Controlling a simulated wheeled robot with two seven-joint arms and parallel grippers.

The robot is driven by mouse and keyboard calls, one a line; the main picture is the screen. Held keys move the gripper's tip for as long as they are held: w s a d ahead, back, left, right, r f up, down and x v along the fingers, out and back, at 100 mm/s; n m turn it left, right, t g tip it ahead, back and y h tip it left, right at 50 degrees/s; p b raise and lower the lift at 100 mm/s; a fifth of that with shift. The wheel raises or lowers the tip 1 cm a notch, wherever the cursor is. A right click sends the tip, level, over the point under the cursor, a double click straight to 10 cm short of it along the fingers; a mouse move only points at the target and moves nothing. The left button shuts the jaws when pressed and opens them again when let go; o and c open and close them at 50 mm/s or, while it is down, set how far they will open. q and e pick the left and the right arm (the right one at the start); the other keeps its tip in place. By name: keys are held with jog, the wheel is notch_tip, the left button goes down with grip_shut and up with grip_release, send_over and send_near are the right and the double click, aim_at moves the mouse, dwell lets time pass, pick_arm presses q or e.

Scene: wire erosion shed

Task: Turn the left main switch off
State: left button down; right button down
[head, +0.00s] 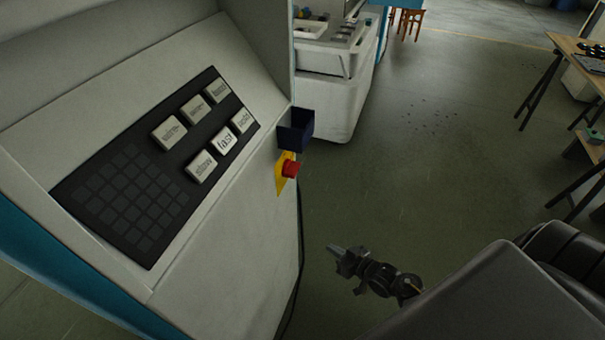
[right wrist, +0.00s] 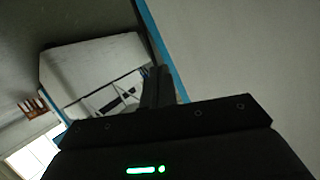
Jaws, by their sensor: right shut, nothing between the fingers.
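A red knob (head: 290,168) on a yellow plate (head: 280,181) sits at the right edge of the white machine's control console, in the head view. I cannot tell whether it is the left main switch or what position it is in. My right gripper (head: 337,252) is shut and empty, below and to the right of the red knob and apart from it. Its closed fingers also show in the right wrist view (right wrist: 155,86), with no switch visible there. My left gripper is not in view.
The sloped console holds a black key panel (head: 194,130) with several labelled keys. A dark blue box (head: 296,130) sticks out just above the red knob. Another white machine (head: 335,95) stands behind. A wooden table (head: 572,62) is at the far right. Open floor (head: 440,150) lies between.

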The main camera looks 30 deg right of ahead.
jog(key=w+r+n+t+y, duration=0.2)
jog(key=w+r+t+y, duration=0.15)
jog(key=r, duration=1.35)
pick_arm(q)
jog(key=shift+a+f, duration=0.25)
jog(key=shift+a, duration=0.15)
pick_arm(e)
jog(key=s+a+r+n+y, duration=0.1)
jog(key=s+r+n+y, duration=0.1)
jog(key=r, duration=0.7)
jog(key=s+a+r+n+y, duration=0.1)
jog(key=r+n+y, duration=0.3)
jog(key=r, duration=0.5)
jog(key=shift+s+a+g+y, duration=0.15)
jog(key=shift+s+g+y, duration=0.2)
jog(key=shift+s+y, duration=0.25)
jog(key=shift+w, duration=0.1)
